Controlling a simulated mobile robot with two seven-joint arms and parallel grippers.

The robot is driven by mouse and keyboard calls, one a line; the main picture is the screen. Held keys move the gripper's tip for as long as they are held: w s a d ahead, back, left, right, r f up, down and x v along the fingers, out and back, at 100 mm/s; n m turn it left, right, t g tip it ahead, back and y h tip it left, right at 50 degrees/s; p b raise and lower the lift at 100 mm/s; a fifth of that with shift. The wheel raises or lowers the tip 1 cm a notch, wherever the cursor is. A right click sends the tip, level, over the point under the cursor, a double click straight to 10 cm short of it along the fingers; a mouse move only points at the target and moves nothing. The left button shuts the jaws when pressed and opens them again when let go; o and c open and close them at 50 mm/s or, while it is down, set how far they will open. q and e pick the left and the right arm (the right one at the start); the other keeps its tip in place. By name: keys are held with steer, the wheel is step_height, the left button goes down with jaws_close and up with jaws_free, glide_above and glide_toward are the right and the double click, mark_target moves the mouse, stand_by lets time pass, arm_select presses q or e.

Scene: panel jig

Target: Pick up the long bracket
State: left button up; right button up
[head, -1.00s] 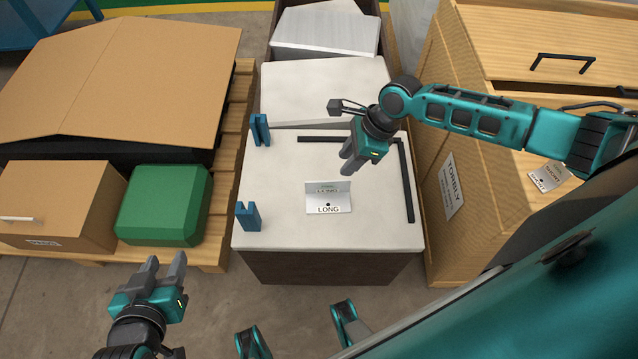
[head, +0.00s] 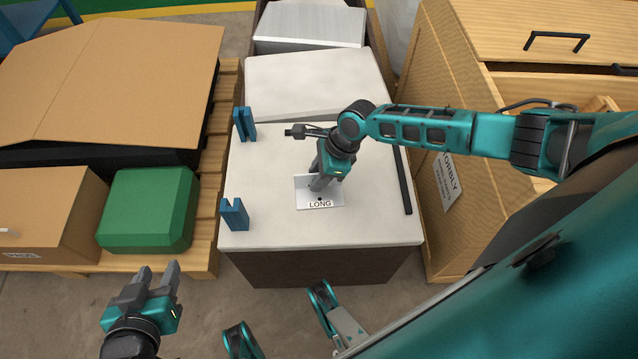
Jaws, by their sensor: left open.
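The long bracket (head: 333,198) is a light metal angle piece marked LONG. It lies on the pale top of the workbench (head: 275,225). My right gripper (head: 317,187) reaches down from the right with its fingertips at the bracket's upright flange, hiding part of it. Whether its fingers are closed on the flange does not show. My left gripper (head: 158,270) is open and empty, low at the left, in front of the pallet and well away from the bracket.
Two blue slotted holders (head: 234,214) stand along the bench's left edge. A dark bar (head: 402,182) runs along the right edge. A green case (head: 150,210) and cardboard boxes (head: 110,80) sit on the left pallet. A wooden cabinet (head: 470,215) stands close at right.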

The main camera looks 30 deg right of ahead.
steer(key=shift+f+p, duration=0.2)
steer(key=shift+p, duration=0.1)
stand_by(0.5)
jaws_close()
stand_by(0.4)
